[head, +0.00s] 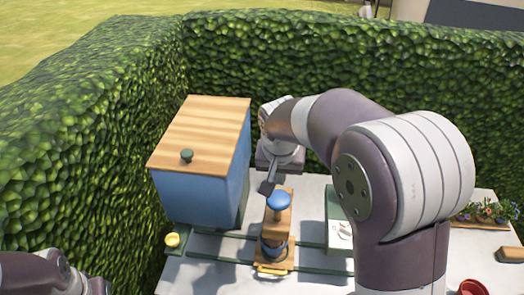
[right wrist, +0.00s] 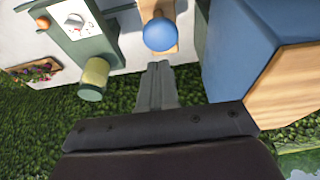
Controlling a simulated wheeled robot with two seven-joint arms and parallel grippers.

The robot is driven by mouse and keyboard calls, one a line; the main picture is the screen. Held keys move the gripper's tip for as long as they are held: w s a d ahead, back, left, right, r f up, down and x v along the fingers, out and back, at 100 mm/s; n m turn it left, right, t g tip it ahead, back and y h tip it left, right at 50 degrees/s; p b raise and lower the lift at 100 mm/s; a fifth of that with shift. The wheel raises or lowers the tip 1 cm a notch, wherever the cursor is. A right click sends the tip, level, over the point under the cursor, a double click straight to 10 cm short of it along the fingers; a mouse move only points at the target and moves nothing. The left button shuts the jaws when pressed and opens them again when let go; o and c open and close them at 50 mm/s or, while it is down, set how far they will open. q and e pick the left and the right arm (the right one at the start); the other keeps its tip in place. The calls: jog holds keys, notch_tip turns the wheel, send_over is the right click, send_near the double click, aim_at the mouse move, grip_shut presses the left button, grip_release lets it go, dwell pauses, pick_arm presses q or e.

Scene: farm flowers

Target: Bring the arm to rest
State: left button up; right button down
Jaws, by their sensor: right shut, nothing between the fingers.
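My right arm reaches in from the right of the head view and bends over the table. Its gripper (head: 267,188) points down just above and behind a blue round knob (head: 278,201) on a wooden stand (head: 285,229). In the right wrist view the gripper fingers (right wrist: 159,70) are together with nothing between them, and the blue knob (right wrist: 159,34) lies just beyond their tips. I cannot tell if they touch it. Part of my left arm shows at the lower left of the head view; its gripper is out of frame.
A blue box with a wooden lid (head: 205,130) stands left of the gripper. A green unit with a white dial panel (head: 339,232) is to the right. A flower planter (head: 486,214) and a red pot (head: 473,287) are farther right. Hedges (head: 330,55) enclose the table (head: 205,272).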

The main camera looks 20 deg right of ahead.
jog(key=s+a+f+n+g+y+b, duration=0.1)
jog(key=s+a+f+n+b, duration=0.2)
jog(key=s+a+f+n, duration=0.3)
jog(key=s+f, duration=0.5)
jog(key=f, duration=0.1)
jog(key=shift+s+a+f+g+y+b, duration=0.25)
jog(key=shift+f+g+y+b, duration=0.05)
jog(key=shift+f+y+b, duration=0.1)
jog(key=shift+s+r, duration=0.1)
